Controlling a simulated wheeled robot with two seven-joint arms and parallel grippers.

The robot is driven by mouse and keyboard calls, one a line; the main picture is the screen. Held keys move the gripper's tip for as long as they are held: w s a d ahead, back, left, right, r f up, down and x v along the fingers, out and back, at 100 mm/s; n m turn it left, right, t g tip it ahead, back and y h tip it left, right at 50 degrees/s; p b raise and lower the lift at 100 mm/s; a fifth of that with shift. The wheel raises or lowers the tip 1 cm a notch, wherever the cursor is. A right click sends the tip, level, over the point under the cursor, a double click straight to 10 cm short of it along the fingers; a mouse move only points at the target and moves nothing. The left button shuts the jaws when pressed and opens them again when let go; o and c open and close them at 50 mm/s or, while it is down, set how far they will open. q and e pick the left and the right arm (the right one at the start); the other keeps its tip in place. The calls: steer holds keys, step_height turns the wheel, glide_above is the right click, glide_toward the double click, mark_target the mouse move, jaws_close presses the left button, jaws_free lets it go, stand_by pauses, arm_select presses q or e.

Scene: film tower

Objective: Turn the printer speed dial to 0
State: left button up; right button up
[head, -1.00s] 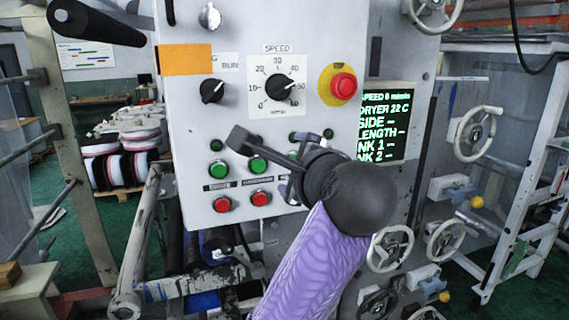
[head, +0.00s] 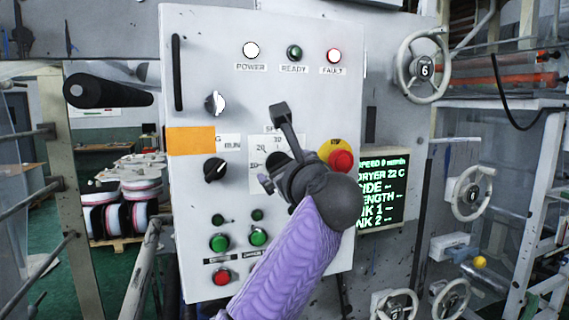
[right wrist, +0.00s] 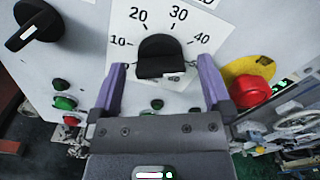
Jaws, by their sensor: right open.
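In the right wrist view the black knob (right wrist: 160,57) sits below the 20 and 30 marks. My right gripper (right wrist: 163,67) is open, with one purple finger on either side of the knob. I cannot tell whether the fingers touch it. The lower part of the scale, with the 0, is hidden, and the pointer direction is unclear. My left gripper is not in view.
A red stop button (head: 340,160) on a yellow disc is just right of the dial. A black selector (head: 215,169) is on its left. Green buttons (head: 219,242) lie below. A screen (head: 381,188) stands at the right, and a black lever (head: 107,92) sticks out at the left.

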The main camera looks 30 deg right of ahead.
steer(key=c, duration=1.2)
steer(key=shift+c, duration=0.2)
